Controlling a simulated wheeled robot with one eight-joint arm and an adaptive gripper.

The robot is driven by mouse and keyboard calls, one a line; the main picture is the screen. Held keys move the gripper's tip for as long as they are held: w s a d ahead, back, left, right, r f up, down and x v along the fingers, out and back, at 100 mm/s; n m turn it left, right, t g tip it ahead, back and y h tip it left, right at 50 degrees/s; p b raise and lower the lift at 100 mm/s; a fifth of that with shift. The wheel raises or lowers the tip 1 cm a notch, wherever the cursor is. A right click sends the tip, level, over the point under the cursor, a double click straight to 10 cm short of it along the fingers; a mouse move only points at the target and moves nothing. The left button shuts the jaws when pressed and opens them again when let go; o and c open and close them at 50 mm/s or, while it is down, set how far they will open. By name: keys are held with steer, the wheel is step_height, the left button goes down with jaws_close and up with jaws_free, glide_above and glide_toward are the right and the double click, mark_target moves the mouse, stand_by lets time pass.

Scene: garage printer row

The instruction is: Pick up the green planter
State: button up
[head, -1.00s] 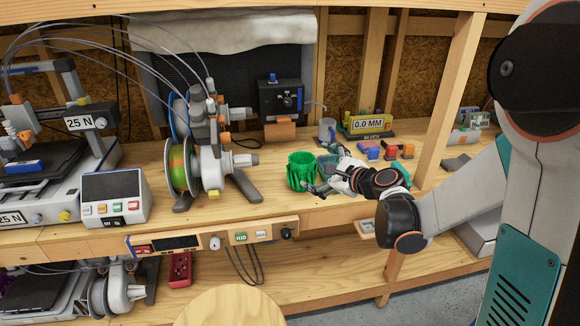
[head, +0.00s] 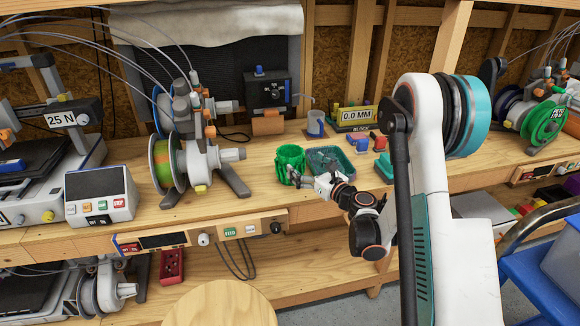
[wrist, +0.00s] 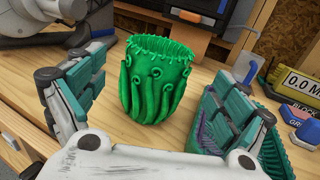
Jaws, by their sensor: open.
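The green planter (head: 290,161) is a ribbed, open-topped pot with curled tendrils. It stands upright on the wooden bench, right of the spool holder. In the wrist view the planter (wrist: 155,82) shows between my two spread fingers, with a clear gap on each side. My gripper (head: 303,174) is open and empty, low at the planter's front right. In the wrist view my gripper (wrist: 158,88) has teal-padded fingers. I cannot tell how far the fingertips reach alongside the planter.
A teal tray (head: 345,153) lies just right of the planter, partly behind my gripper. A spool holder (head: 208,163) stands left. A clear blue-based cup (head: 315,124) and a yellow 0.0 MM block (head: 357,114) stand behind. Bare bench lies in front of the planter.

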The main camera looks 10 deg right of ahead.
mark_target(297, 160)
steer(key=x, duration=0.3)
steer(key=shift+w+a+f+b, duration=0.15)
steer(key=shift+w+a+b, duration=0.1)
steer(key=shift+b, duration=0.1)
steer(key=b+x, duration=0.2)
steer(key=x, duration=0.2)
steer(key=shift+w+f, duration=0.1)
steer(key=shift+f, duration=0.05)
steer(key=shift+w+a, duration=0.1)
steer(key=shift+w, duration=0.35)
steer(key=c, duration=1.5)
steer(key=shift+r, duration=0.2)
